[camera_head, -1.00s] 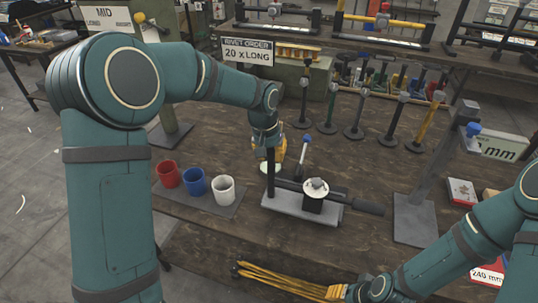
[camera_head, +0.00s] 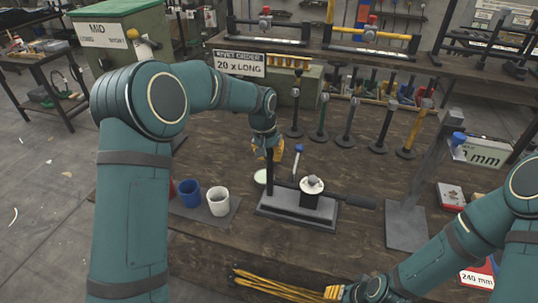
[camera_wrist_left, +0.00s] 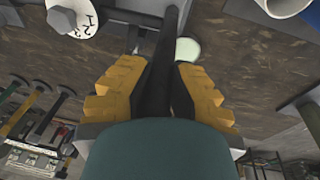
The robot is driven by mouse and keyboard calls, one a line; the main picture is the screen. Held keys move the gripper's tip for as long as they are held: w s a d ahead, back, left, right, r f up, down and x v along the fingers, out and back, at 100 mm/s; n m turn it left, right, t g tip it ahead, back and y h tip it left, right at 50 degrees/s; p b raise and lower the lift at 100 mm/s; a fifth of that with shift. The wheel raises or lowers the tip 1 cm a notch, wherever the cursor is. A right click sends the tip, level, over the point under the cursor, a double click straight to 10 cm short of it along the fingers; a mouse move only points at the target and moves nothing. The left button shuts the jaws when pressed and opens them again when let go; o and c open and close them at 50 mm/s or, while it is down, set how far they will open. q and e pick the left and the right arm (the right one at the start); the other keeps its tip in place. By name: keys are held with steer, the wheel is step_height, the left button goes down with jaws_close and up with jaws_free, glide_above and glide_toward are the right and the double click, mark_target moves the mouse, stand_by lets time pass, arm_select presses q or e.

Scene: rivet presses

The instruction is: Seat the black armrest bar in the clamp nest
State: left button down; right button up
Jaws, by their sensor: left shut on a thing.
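My left gripper (camera_head: 268,152) has its yellow fingers shut on a dark upright bar, the black armrest bar (camera_head: 269,172). In the left wrist view the black bar (camera_wrist_left: 160,85) runs between the two fingers (camera_wrist_left: 158,95) and out past them. Its lower end is at the left end of the grey clamp base (camera_head: 275,211); I cannot tell whether it touches or is seated. The clamp has a round white top (camera_head: 312,184), a blue-tipped lever (camera_head: 298,160) and a black handle (camera_head: 357,201) to the right. My right gripper (camera_head: 333,293) is low, beside long yellow strips (camera_head: 275,284).
A blue cup (camera_head: 189,193) and a white cup (camera_head: 218,201) stand on a dark mat left of the clamp. A grey post stand (camera_head: 405,228) is to the right. Several upright rods (camera_head: 348,125) stand behind.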

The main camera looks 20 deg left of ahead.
arm_select(q)
steer(key=shift+f, duration=0.15)
steer(key=shift+f, duration=0.2)
stand_by(0.3)
stand_by(1.6)
steer(key=shift+f+b, duration=0.7)
steer(key=shift+f, duration=0.4)
steer(key=c, duration=0.9)
jaws_free()
steer(key=shift+c, duration=0.2)
step_height(320, 180, up, 12)
steer(key=s+a, duration=0.1)
steer(key=shift+s+a, duration=0.15)
steer(key=shift+s, duration=0.2)
